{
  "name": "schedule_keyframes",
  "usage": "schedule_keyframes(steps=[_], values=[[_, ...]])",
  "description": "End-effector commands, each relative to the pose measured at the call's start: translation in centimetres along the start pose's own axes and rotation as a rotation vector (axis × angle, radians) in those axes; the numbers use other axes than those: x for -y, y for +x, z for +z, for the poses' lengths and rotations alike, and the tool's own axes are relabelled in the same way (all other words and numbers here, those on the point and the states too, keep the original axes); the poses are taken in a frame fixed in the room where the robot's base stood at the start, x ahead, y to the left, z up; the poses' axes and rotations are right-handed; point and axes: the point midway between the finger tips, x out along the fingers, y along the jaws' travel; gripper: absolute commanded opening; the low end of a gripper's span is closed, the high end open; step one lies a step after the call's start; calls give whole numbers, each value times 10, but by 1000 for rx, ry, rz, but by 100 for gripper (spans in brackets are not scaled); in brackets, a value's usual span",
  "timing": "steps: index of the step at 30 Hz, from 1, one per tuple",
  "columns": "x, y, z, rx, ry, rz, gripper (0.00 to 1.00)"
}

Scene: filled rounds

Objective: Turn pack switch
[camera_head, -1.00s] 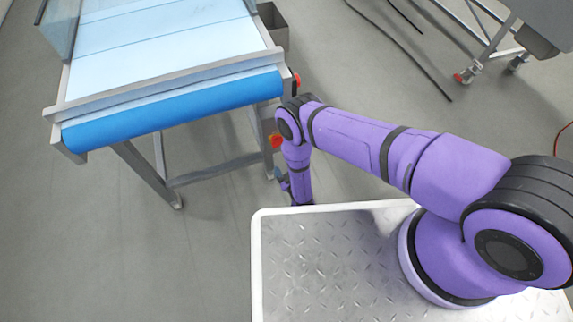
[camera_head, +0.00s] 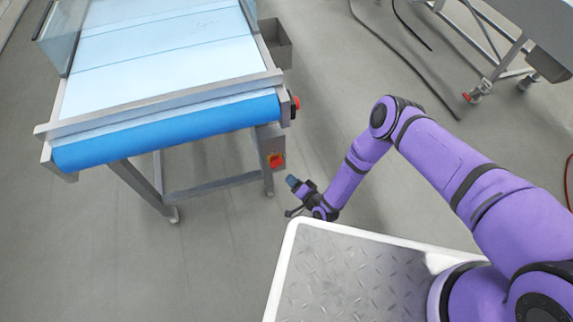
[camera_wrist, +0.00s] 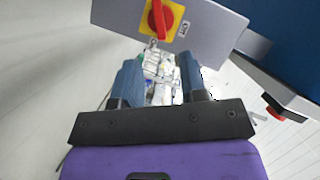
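The pack switch is a red rotary knob on a yellow plate (camera_head: 276,160), on a grey box at the conveyor's near right leg. In the wrist view the red knob (camera_wrist: 159,18) is at the top, its handle pointing roughly up and down in the picture. My gripper (camera_head: 292,182) is to the lower right of the switch in the head view, apart from it. In the wrist view my gripper (camera_wrist: 163,78) has its two blue-grey fingers spread, and neither touches the knob. Blurred white pieces with blue and green bits show between the fingers; I cannot tell what they are.
The conveyor (camera_head: 165,96) with a blue front roller stands at the left. A red button (camera_head: 295,103) sits on its right side, above the switch. A grey open bin (camera_head: 275,42) is behind. Another metal frame stands at the top right, with dark cables on the floor.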

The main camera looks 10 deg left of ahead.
Motion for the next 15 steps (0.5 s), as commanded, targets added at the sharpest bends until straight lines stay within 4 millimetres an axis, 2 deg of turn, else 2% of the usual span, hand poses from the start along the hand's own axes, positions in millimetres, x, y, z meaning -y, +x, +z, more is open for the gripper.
schedule_keyframes(steps=[15], values=[[0, 82, 0, -3, -5, 0, 39]])
